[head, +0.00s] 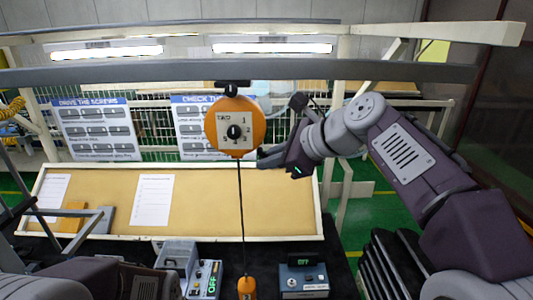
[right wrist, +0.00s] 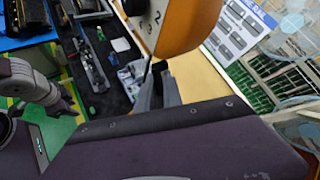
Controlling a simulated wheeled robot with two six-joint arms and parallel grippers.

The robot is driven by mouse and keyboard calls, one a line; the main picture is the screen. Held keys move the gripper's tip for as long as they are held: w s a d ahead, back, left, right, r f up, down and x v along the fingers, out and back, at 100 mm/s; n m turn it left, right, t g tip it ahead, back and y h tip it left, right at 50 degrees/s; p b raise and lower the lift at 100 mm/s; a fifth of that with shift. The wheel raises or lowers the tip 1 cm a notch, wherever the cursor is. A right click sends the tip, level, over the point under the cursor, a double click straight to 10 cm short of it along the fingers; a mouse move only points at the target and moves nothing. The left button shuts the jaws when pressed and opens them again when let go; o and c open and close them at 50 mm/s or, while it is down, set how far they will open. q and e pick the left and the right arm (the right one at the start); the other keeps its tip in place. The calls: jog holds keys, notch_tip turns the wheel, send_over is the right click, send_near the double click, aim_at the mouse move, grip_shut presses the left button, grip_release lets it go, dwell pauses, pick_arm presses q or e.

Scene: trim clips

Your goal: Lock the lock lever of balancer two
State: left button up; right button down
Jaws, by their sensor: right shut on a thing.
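Balancer two (head: 235,125), an orange round housing with a grey plate reading "TWO", hangs from the overhead rail. A cable runs down to an orange-topped tool (head: 246,288). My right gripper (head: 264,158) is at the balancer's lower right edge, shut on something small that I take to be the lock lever. Fingers and housing hide most of it. In the right wrist view, the fingers (right wrist: 157,90) reach just under the orange housing (right wrist: 178,22).
A tan board (head: 230,208) with paper sheets stands behind the cable. A box with an OFF display (head: 207,280) and a blue-grey control box (head: 302,280) stand on the dark table below. The grey rail (head: 400,72) crosses above my right arm.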

jog(key=n+h, duration=0.1)
jog(key=h, duration=0.1)
jog(key=r+h, duration=0.1)
jog(key=h, duration=0.1)
jog(key=shift+d+r+n+g+h, duration=0.1)
jog(key=shift+d+n+g+h, duration=0.1)
jog(key=shift+n+g+h, duration=0.15)
dwell(0.6)
jog(key=c, duration=1.5)
grip_release()
